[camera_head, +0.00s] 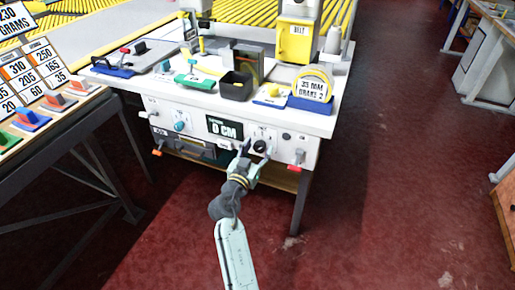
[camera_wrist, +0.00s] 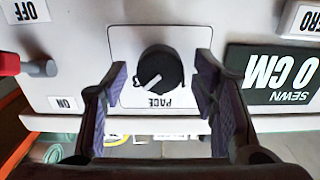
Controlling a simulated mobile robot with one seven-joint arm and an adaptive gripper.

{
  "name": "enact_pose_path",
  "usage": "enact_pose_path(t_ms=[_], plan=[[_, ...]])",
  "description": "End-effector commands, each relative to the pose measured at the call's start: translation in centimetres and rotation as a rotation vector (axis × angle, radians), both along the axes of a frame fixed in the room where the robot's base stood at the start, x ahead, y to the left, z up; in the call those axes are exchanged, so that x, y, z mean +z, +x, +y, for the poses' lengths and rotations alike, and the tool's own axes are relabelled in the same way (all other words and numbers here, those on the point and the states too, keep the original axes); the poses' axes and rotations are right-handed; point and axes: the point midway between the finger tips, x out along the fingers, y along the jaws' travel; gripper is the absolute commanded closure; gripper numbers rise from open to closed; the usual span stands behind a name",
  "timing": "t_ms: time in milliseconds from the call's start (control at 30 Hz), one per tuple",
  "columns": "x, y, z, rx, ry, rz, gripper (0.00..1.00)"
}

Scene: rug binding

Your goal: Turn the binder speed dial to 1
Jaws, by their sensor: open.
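The speed dial (camera_wrist: 160,68) is a round black knob on a white plate marked PACE; the wrist view shows it upside down. Its white pointer line lies toward the lower left in that view. In the head view the dial (camera_head: 260,146) sits on the front panel of the binder table. My gripper (camera_wrist: 161,82) is open, with one purple-padded finger on each side of the dial and gaps between them and the knob. My gripper (camera_head: 249,152) is at the panel in the head view.
A dark display (camera_wrist: 275,75) reading 0 CM SEWN is beside the dial. A red-ended switch (camera_wrist: 30,67) sits between ON and OFF labels. The table top (camera_head: 150,77) carries a black bin (camera_head: 236,86) and several tools. The red floor in front is open.

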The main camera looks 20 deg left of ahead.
Motion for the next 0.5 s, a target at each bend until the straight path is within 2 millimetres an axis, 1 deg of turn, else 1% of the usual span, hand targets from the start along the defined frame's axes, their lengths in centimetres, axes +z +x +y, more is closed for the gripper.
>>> enact_pose_path(t_ms=[133, 500], plan=[[-0.03, -0.01, -0.01, 0.000, 0.000, 0.000, 0.47], [-0.03, -0.05, 0.00, 0.000, -0.001, 0.000, 0.71]])
